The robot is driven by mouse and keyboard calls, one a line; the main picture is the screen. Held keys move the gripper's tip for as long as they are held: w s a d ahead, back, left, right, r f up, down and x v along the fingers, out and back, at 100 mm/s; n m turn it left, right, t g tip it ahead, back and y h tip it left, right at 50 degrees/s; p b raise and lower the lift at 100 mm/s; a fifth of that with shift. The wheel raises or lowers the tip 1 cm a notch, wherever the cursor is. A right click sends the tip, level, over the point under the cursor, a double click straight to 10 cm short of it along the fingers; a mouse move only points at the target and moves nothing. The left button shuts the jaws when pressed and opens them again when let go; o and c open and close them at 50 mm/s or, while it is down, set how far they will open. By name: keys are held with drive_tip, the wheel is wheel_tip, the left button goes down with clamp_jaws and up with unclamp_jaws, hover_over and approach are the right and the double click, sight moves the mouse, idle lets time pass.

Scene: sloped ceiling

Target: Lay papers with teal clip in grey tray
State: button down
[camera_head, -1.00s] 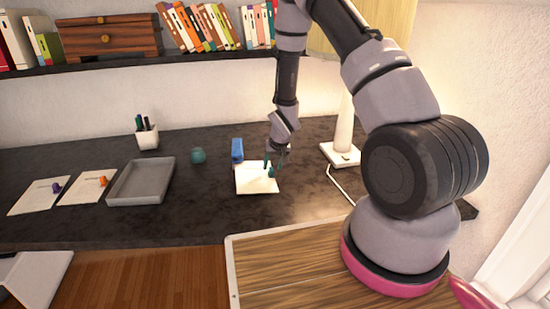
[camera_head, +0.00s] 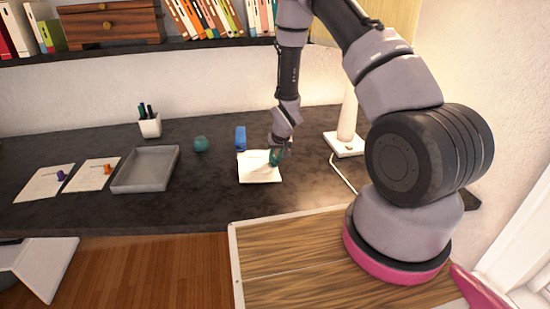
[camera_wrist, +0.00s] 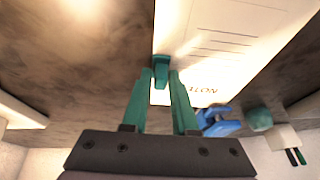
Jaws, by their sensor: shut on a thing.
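The white papers (camera_head: 260,168) lie on the dark desk right of centre, with printed lines visible in the wrist view (camera_wrist: 225,45). Their teal clip (camera_wrist: 161,68) is at the paper's edge. My gripper (camera_head: 275,160) is over the right part of the papers; in the wrist view its green fingers (camera_wrist: 161,78) are shut on the teal clip. The papers still appear to rest on the desk. The grey tray (camera_head: 135,183) is empty on the desk to the left, apart from the papers.
Sheets with a purple clip (camera_head: 42,184) and an orange clip (camera_head: 90,174) lie left of the tray. A pen cup (camera_head: 150,126), a teal ball (camera_head: 200,144) and a blue object (camera_head: 240,138) stand behind. A lamp (camera_head: 344,143) is at right. Desk between tray and papers is clear.

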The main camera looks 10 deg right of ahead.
sight(277, 173)
drive_tip(key=shift+s+a, duration=0.15)
drive_tip(key=shift+s, duration=3.15)
drive_tip(key=c, duration=0.6)
unclamp_jaws()
